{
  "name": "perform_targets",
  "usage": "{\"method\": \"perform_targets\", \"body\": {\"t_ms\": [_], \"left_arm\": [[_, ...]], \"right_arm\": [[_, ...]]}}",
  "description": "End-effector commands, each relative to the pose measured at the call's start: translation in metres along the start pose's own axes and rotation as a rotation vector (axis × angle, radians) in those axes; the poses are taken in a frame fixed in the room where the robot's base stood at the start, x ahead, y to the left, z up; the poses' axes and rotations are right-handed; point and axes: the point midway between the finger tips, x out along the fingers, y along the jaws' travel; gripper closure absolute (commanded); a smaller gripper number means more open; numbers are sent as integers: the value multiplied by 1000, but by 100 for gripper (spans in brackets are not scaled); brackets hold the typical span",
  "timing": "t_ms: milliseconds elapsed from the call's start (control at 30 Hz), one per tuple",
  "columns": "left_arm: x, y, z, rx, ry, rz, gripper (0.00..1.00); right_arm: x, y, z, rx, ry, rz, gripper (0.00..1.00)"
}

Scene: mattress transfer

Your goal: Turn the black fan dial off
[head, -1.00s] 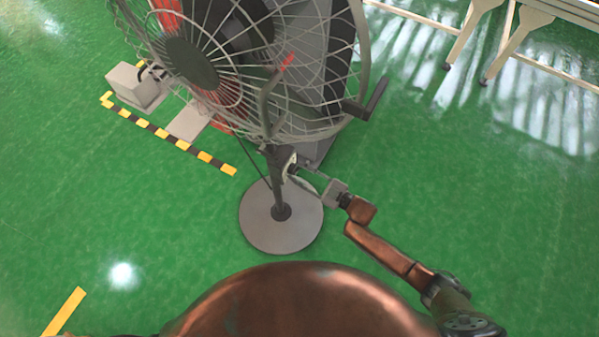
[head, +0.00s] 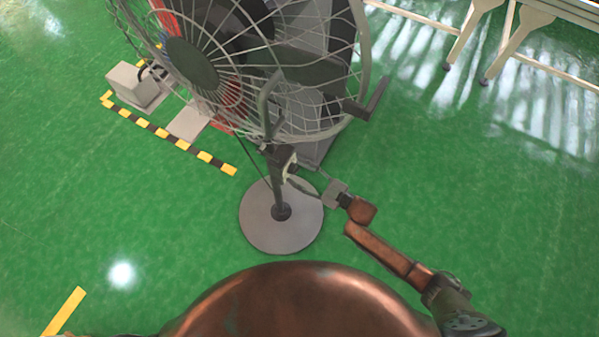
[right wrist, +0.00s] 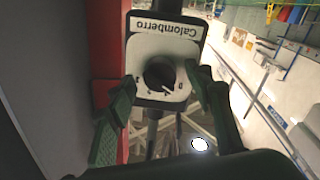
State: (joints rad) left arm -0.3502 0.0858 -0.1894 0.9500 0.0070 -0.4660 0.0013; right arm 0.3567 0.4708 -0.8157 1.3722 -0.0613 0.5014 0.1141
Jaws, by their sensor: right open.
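The pedestal fan (head: 192,63) stands in front of me, with a wire cage, a grey pole and a round grey base (head: 260,232). In the right wrist view a white control plate (right wrist: 178,46) marked "Calomberro" carries the round black dial (right wrist: 160,75), with a light pointer mark toward its lower right. My right gripper (head: 290,170) is at the pole just below the cage. In the right wrist view its two dark green fingers (right wrist: 160,100) are spread on either side of the dial. I cannot tell whether they touch it. My left gripper is not in view.
A grey box (head: 135,86) and yellow-black floor tape (head: 168,134) lie left of the fan. A dark grey upright unit (head: 318,140) stands behind it. A pale frame with legs (head: 500,40) is at the upper right. Green floor is open at left and right.

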Motion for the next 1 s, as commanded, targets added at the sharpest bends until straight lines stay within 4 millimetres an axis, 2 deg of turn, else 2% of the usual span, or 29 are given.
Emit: {"method": "perform_targets", "body": {"t_ms": [167, 400, 600, 800, 1000], "left_arm": [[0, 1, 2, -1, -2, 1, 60], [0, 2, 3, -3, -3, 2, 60], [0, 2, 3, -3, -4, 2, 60], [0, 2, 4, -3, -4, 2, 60], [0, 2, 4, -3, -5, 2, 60]], "right_arm": [[-20, 0, 2, 1, -3, 0, 53], [-70, 0, 2, 1, -5, 0, 53], [-104, 0, 1, 1, -3, 0, 53], [-118, 0, 0, 1, -1, 0, 53], [-119, 0, 0, 0, 0, 0, 53]]}}
